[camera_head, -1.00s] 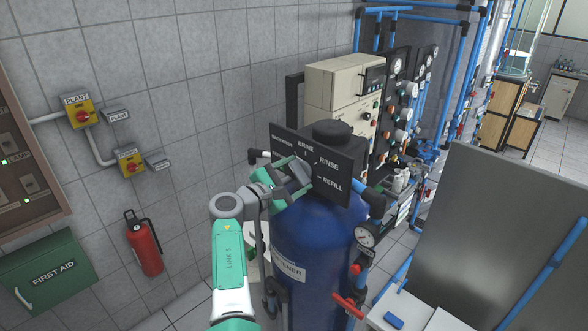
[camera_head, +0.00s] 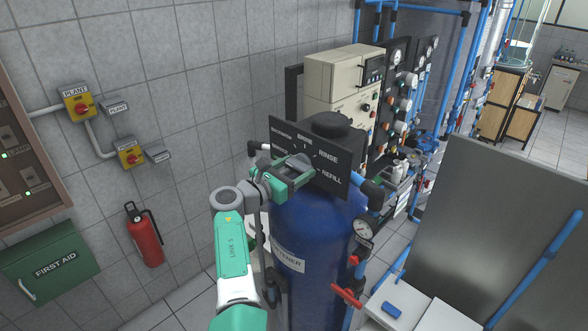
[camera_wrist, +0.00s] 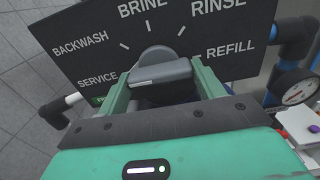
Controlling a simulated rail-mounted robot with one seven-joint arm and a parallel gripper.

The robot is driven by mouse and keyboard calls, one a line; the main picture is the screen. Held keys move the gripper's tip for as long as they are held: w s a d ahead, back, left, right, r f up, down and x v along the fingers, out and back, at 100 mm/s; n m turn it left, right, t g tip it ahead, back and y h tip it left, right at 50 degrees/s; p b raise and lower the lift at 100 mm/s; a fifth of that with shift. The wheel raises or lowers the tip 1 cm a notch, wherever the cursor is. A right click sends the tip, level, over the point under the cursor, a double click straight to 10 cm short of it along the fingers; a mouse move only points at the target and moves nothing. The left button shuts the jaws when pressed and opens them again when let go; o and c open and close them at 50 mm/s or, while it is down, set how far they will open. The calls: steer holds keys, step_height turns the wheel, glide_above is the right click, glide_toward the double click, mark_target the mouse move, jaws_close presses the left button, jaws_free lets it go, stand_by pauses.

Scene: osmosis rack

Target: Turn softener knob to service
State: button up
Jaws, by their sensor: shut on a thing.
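The softener knob (camera_wrist: 160,72) is a grey bar-shaped handle on a dark label panel (camera_wrist: 70,68) atop the blue softener tank (camera_head: 310,235). In the wrist view the panel reads SERVICE, BACKWASH, BRINE, RINSE and REFILL from left to right around the knob. My gripper (camera_wrist: 163,85) is shut on the knob, with one green finger at each end of the bar. The bar lies almost level in the wrist view, its left end toward SERVICE. I cannot tell which mark it points at. In the head view my gripper (camera_head: 292,172) partly hides the knob and the SERVICE label.
A pressure gauge (camera_head: 362,230) and red-handled valve (camera_head: 347,296) are right of the tank. Blue pipes and an instrument rack (camera_head: 342,80) stand behind. A grey panel (camera_head: 500,235) is at right. A fire extinguisher (camera_head: 144,235) hangs on the left wall.

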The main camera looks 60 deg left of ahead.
steer(key=shift+r, duration=0.1)
stand_by(0.3)
steer(key=o, duration=1)
steer(key=shift+c, duration=0.2)
steer(key=b+v, duration=0.1)
steer(key=v, duration=0.6)
steer(key=shift+s, duration=0.4)
steer(key=shift+d, duration=0.15)
